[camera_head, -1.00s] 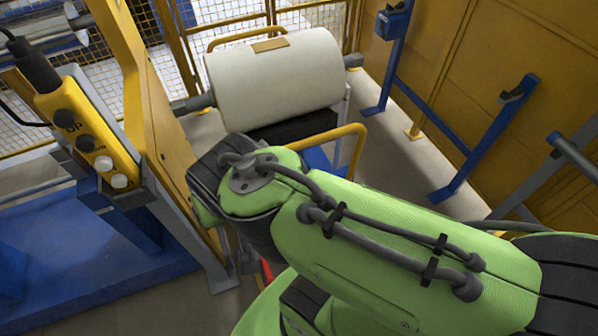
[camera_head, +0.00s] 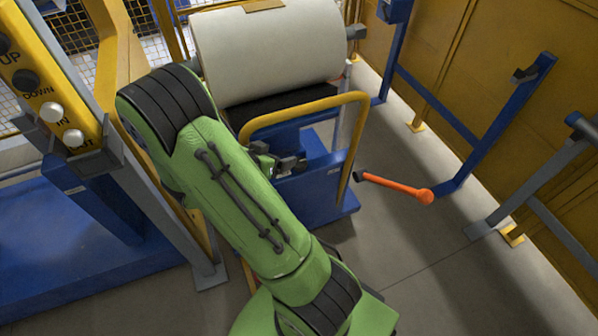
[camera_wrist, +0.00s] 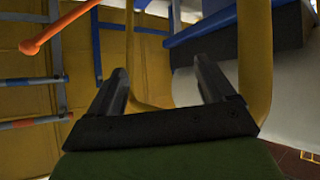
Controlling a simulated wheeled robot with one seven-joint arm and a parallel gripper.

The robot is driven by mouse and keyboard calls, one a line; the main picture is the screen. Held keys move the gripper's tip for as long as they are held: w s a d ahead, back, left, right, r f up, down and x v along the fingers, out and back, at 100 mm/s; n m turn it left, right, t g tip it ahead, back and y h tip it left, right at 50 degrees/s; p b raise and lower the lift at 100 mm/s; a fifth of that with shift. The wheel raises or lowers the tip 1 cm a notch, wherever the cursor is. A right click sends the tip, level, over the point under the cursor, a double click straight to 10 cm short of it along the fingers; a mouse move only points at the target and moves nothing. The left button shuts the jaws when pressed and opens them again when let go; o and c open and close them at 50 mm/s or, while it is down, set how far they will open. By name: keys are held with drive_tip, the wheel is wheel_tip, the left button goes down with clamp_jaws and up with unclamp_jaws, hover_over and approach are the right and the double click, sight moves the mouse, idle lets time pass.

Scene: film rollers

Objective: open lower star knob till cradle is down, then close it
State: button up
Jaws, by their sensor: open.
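My gripper (camera_head: 288,165) is at the cart's yellow handle, in front of the blue cart body (camera_head: 312,190). The yellow handle tube (camera_wrist: 254,60) passes close by the right finger. The dark cradle (camera_head: 275,104) is under the white film roll (camera_head: 268,52); I cannot tell whether they touch. No star knob can be made out in either view; my arm and the handle hide part of the cart.
An orange-red lever (camera_head: 400,188) sticks out right of the cart and also shows in the wrist view (camera_wrist: 58,28). The button panel (camera_head: 45,85) and yellow frame stand at left. Blue posts (camera_head: 497,125) line the yellow wall at right. Floor in front of the cart is clear.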

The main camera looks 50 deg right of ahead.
sight(298, 163)
drive_tip(key=w+d+f+n+t+h+b, duration=0.1)
drive_tip(key=d+f+b, duration=0.15)
drive_tip(key=f, duration=0.65)
drive_tip(key=d+f+t+h+b, duration=0.1)
drive_tip(key=f+t+b, duration=0.15)
drive_tip(key=f, duration=0.55)
drive_tip(key=shift+g, duration=0.45)
drive_tip(key=b+x, duration=0.3)
drive_tip(key=x, duration=1.2)
drive_tip(key=shift+w+d+f, duration=0.1)
drive_tip(key=shift+w+d, duration=0.05)
drive_tip(key=shift+w, duration=0.1)
drive_tip(key=shift+c, duration=0.2)
drive_tip(key=c, duration=0.9)
